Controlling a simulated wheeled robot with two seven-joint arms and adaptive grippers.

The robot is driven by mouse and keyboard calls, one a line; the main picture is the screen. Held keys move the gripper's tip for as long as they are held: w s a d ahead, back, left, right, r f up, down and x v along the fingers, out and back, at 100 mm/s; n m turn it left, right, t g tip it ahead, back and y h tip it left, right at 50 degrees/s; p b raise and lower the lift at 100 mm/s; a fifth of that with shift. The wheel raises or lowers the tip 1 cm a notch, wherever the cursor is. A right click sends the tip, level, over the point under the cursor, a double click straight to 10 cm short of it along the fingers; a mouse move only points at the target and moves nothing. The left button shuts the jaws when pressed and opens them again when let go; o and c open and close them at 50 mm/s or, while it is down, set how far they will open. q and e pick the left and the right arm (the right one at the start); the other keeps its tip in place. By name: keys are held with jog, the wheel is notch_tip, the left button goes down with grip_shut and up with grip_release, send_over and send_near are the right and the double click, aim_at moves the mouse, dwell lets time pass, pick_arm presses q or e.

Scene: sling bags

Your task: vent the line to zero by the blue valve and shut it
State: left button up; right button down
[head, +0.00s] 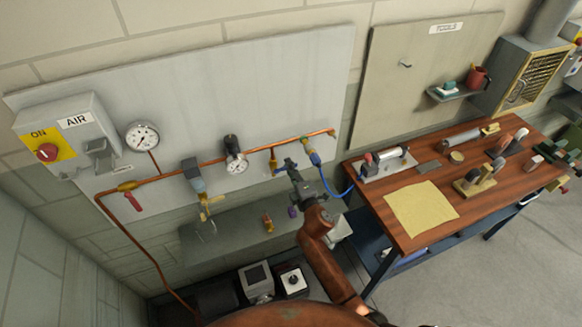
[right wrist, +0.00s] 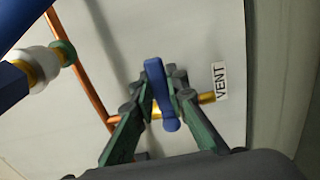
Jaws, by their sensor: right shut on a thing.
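The blue valve handle (right wrist: 155,75) sits on a brass fitting (right wrist: 207,98) beside a VENT label (right wrist: 221,81). It also shows in the head view at the right part of the copper pipe (head: 280,170). My right gripper (right wrist: 164,100) has its green fingers on both sides of the blue handle and is shut on it. In the head view the right gripper (head: 293,172) reaches up to the valve from below. The large gauge (head: 142,137) and the regulator gauge (head: 236,157) are too small to read. My left gripper is not in view.
A red-handled valve (head: 133,201) and a red knob (head: 46,152) on a yellow ON plate are at the left. A blue hose (head: 346,190) hangs right of my gripper. A grey shelf (head: 225,226) is below the pipe. A wooden workbench (head: 390,168) with tools stands right.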

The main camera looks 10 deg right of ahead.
jog(key=c, duration=1.9)
grip_release()
jog(key=shift+f, duration=0.1)
jog(key=shift+s+d, duration=0.1)
jog(key=shift+s, duration=0.15)
jog(key=s, duration=0.3)
jog(key=s+d, duration=0.1)
jog(key=s, duration=0.7)
jog(key=shift+s+d, duration=0.15)
jog(key=shift+d, duration=0.25)
